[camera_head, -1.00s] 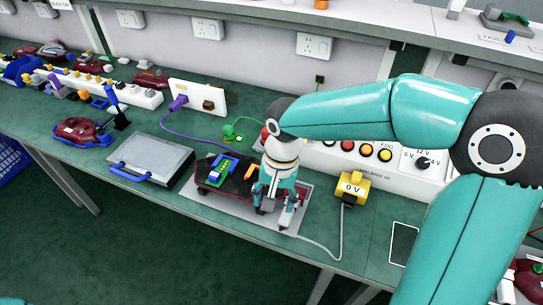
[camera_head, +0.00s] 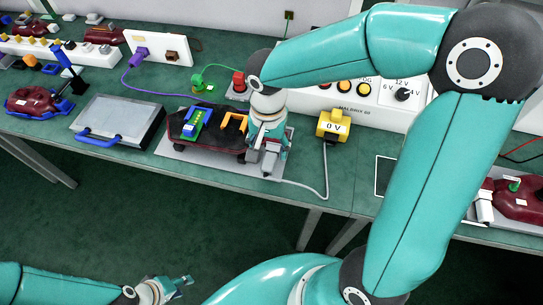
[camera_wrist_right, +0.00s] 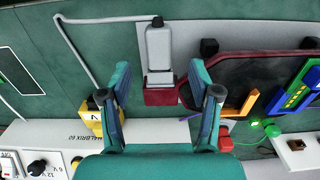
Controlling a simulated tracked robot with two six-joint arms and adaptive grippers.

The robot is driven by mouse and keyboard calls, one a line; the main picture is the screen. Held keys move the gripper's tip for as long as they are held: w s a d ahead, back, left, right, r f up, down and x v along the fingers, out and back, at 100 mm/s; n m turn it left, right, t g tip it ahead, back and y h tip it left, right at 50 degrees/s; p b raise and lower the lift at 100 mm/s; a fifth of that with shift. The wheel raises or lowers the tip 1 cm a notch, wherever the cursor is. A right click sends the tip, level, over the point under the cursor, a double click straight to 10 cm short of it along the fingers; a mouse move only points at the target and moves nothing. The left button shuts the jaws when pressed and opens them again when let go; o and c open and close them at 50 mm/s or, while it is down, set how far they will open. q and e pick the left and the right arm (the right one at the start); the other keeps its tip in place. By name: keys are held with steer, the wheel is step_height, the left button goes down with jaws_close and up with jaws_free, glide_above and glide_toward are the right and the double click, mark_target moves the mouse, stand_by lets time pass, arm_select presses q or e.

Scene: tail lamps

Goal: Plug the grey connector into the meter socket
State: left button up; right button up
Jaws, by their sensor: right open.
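The grey connector (camera_wrist_right: 158,45) lies on the grey mat, its narrow end pointing at a dark red block (camera_wrist_right: 160,97) on the lamp's edge. I cannot tell whether the two touch. A pale cable runs from the connector to the yellow meter (camera_head: 333,126), which reads 0 V. The meter also shows in the right wrist view (camera_wrist_right: 88,115); I cannot make out its socket. My right gripper (camera_wrist_right: 159,72) is open, its fingers on either side of the connector's narrow end, apart from it. My left gripper (camera_head: 182,286) is low in the head view, away from the bench.
The dark lamp board (camera_head: 178,125) carries blue, green and orange parts. A white panel (camera_head: 380,105) with buttons stands behind. A grey case (camera_head: 118,122) lies to the left. A white plate with a purple plug (camera_head: 142,54) stands at the back left.

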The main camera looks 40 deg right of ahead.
mark_target(269, 160)
steer(key=shift+f, duration=2.6)
jaws_close()
